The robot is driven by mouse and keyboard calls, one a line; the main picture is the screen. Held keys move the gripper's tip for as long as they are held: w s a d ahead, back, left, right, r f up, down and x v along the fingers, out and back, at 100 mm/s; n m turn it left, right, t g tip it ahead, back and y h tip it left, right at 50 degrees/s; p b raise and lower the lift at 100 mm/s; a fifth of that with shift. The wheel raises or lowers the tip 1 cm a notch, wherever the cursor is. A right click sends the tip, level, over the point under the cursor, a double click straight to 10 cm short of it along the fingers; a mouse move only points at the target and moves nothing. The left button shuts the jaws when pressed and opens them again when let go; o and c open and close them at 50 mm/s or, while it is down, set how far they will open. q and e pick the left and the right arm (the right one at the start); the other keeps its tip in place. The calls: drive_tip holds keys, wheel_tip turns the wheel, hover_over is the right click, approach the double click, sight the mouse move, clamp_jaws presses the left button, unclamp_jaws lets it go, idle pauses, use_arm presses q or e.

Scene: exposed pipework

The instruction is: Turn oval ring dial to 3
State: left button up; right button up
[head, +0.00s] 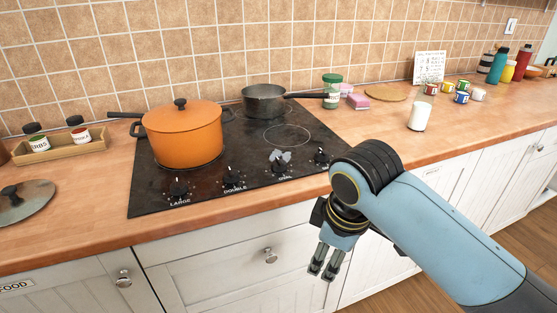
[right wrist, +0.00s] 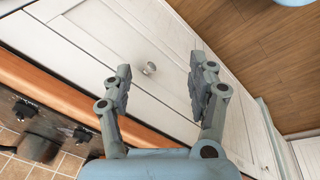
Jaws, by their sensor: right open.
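The oval ring dial (head: 278,168) is a dark knob at the front of the black hob (head: 148,197), third from the left, above the label "OVAL". A grey-white patch lies just behind it; what it is and the dial's setting are too small to tell. My right gripper (head: 323,272) hangs in front of and below the counter edge, to the right of and apart from the dial. In the right wrist view my right gripper (right wrist: 160,68) is open, with nothing between its fingers. My left gripper is not in view.
An orange pot (head: 184,134) and a grey saucepan (head: 264,102) stand on the hob. Other knobs (head: 180,187) flank the dial. White drawer fronts (head: 225,262) with round knobs (right wrist: 150,68) are close to the gripper.

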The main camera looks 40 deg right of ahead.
drive_tip(key=w+d+r+n+g, duration=0.1)
drive_tip(key=w+d+r+n, duration=0.1)
drive_tip(key=w+n, duration=0.35)
drive_tip(key=w+d+r+n, duration=0.1)
drive_tip(key=w+r+n, duration=0.15)
drive_tip(key=w, duration=0.65)
drive_tip(key=n+g, duration=0.1)
drive_tip(key=n, duration=0.2)
approach(279, 161)
drive_tip(key=s+f, duration=0.3)
drive_tip(key=shift+f, duration=0.15)
drive_tip(key=w+r+n+y, duration=0.1)
drive_tip(key=w+r+n, duration=0.2)
drive_tip(key=w+r, duration=0.15)
drive_tip(key=shift+g, duration=0.3)
drive_tip(key=f, duration=0.7)
drive_tip(key=d+f, duration=0.1)
drive_tip(key=f, duration=0.2)
drive_tip(key=shift+s+f, duration=0.2)
drive_tip(key=shift+s, duration=0.2)
drive_tip(key=shift+c, duration=0.4)
drive_tip(key=c, duration=1.1)
drive_tip(key=shift+o, duration=0.2)
